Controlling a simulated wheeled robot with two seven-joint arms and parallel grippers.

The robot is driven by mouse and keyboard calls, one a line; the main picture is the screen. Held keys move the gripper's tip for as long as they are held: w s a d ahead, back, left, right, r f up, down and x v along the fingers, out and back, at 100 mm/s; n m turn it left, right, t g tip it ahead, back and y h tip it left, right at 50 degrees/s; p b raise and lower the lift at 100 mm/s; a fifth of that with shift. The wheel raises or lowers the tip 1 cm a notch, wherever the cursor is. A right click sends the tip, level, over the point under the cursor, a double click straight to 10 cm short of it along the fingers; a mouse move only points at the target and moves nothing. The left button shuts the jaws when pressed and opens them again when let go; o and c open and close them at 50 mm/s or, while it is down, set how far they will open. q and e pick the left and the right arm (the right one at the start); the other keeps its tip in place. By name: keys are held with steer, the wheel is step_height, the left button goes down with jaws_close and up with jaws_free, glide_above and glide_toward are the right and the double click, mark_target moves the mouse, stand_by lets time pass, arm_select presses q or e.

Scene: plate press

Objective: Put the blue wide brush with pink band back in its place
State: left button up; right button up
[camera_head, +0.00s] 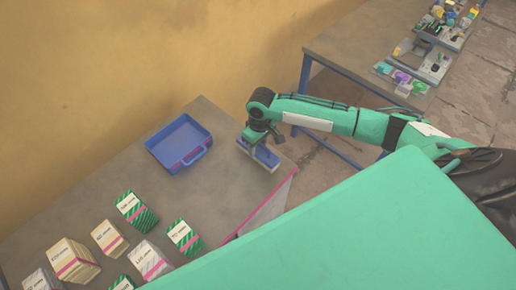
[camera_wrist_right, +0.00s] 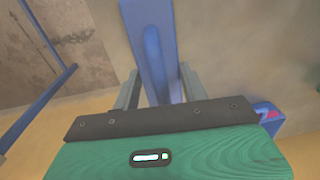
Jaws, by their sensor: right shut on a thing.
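My right gripper (camera_head: 256,143) is over the right part of the near table. It is shut on a long blue thing (camera_head: 265,156) with a pale edge, which looks like the blue wide brush. In the right wrist view the blue brush (camera_wrist_right: 148,40) runs up between the two grey fingers of the gripper (camera_wrist_right: 160,88). Its pink band does not show clearly. I cannot tell whether the brush touches the table. My left gripper is not in view.
A blue tray (camera_head: 164,142) with a handle lies left of the brush on the grey table (camera_head: 222,195). Several banded stacks of cards (camera_head: 135,212) stand at the lower left. A second table (camera_head: 350,42) at the back right holds trays of small coloured items (camera_head: 432,60).

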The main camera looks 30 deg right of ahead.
mark_target(258, 148)
step_height(258, 148, down, 2)
steer(key=shift+f, duration=0.4)
steer(key=shift+f, duration=0.15)
steer(key=o, duration=1.1)
steer(key=shift+o, duration=0.2)
steer(key=r, duration=0.3)
steer(key=r+b, duration=0.1)
steer(key=r, duration=0.3)
steer(key=r+b, duration=0.1)
steer(key=r, duration=0.3)
steer(key=shift+w+d+r, duration=0.1)
steer(key=shift+w+d, duration=0.05)
steer(key=shift+d, duration=0.25)
steer(key=shift+r+b, duration=0.3)
steer(key=shift+r, duration=0.3)
